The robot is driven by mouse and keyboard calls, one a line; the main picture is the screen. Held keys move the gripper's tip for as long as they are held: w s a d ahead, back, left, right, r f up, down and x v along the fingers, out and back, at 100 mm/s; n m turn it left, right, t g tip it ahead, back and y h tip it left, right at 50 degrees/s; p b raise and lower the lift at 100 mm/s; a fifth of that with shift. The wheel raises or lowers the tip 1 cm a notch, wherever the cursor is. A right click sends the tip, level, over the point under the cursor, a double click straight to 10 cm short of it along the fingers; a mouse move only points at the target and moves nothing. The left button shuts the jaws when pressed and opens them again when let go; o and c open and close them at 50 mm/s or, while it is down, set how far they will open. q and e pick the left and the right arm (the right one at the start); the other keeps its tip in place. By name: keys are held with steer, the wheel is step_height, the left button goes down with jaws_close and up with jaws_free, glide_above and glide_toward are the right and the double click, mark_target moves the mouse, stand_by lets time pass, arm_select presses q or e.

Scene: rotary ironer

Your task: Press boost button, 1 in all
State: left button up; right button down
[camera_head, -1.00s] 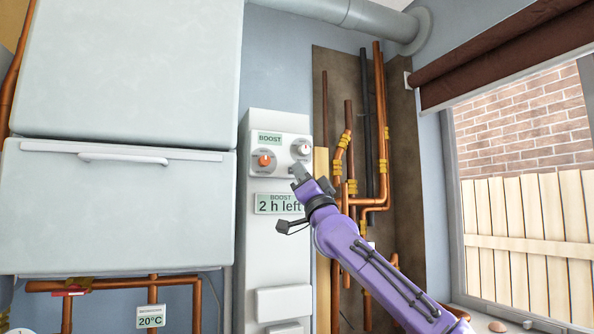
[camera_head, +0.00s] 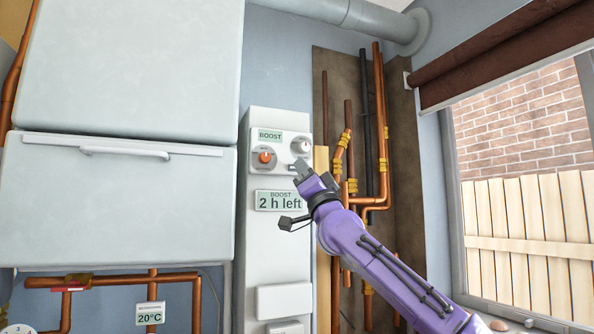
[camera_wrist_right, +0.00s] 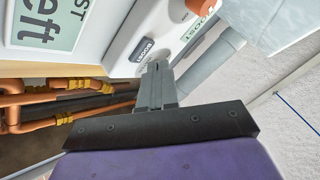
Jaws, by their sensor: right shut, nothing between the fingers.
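A tall white control unit (camera_head: 278,235) stands on the wall. Its upper panel has a green BOOST label (camera_head: 270,136), an orange-centred dial (camera_head: 264,158) and a white knob (camera_head: 302,147). A display (camera_head: 266,201) reads "BOOST 2 h left". My right gripper (camera_head: 299,167) is shut and empty, just below the white knob. In the right wrist view a small dark button marked BOOST (camera_wrist_right: 143,48) shows on the panel. The right fingertips (camera_wrist_right: 157,66) are close beside and below it there; I cannot tell whether they touch it. My left gripper is out of view.
Copper pipes (camera_head: 381,120) run up the wall right of the unit, close to my right arm. A large pale cabinet (camera_head: 118,205) with a handle fills the left. A window (camera_head: 525,180) is at the right.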

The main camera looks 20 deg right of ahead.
steer(key=s+b, duration=0.3)
steer(key=s, duration=0.2)
steer(key=shift+a, duration=0.15)
steer(key=shift+w+a+f, duration=0.1)
steer(key=shift+w, duration=0.05)
stand_by(0.6)
